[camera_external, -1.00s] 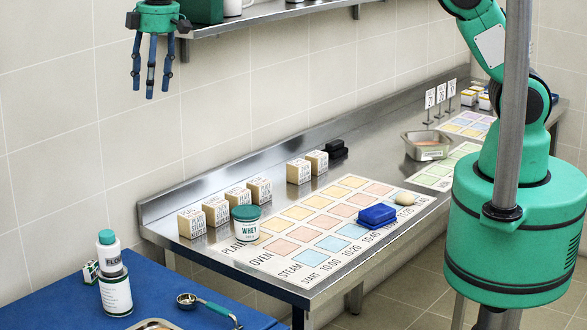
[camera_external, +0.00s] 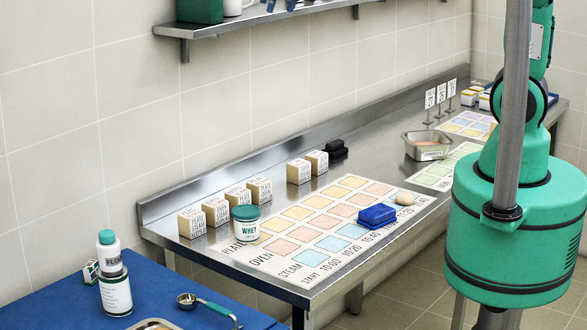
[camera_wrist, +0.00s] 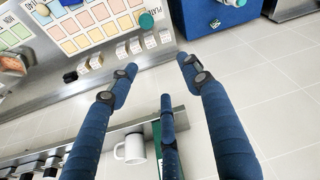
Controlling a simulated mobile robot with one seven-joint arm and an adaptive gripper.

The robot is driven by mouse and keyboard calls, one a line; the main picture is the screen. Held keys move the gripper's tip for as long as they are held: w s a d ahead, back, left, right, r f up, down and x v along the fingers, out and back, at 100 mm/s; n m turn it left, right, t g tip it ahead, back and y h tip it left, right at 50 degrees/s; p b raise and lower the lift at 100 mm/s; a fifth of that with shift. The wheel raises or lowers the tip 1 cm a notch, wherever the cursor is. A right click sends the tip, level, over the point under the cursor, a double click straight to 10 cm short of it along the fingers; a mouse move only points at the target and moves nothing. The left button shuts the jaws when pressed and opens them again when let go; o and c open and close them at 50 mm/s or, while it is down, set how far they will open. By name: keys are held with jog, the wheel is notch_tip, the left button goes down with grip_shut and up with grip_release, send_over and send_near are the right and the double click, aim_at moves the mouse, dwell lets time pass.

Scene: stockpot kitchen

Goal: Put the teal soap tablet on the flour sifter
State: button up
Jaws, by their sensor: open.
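A white bottle with a teal cap and a label starting "FLO" (camera_external: 110,255) stands at the left on the blue table; it may be the flour sifter. I cannot pick out a teal soap tablet with certainty. A blue block (camera_external: 377,214) lies on the right part of the printed chart, with a pale oval piece (camera_external: 405,199) beside it. My gripper (camera_wrist: 158,72) has its three blue fingers spread and empty in the wrist view, high above the counter.
A white WHEY tub with teal lid (camera_external: 246,222) stands on the steel counter (camera_external: 290,288) near several labelled cubes (camera_external: 216,211). A teal-handled spoon (camera_external: 208,306) lies on the blue table (camera_external: 40,300). The wall shelf (camera_external: 270,18) holds a green container (camera_external: 199,10) and mug (camera_wrist: 131,149).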

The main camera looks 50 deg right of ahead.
jog(key=s+d+f+m, duration=0.1)
jog(key=s+d, duration=0.4)
jog(key=s, duration=0.3)
jog(key=s+d+f+m+t, duration=0.1)
jog(key=s+d+m, duration=0.1)
jog(key=s+d, duration=0.4)
jog(key=s+d+f+m+t+h, duration=0.1)
jog(key=s+d, duration=0.4)
jog(key=s, duration=0.6)
jog(key=shift+s+d+m, duration=0.3)
jog(key=shift+d+m, duration=0.1)
jog(key=shift+m, duration=0.1)
notch_tip(320, 180, down, 18)
jog(key=b, duration=1.8)
jog(key=shift+f, duration=0.15)
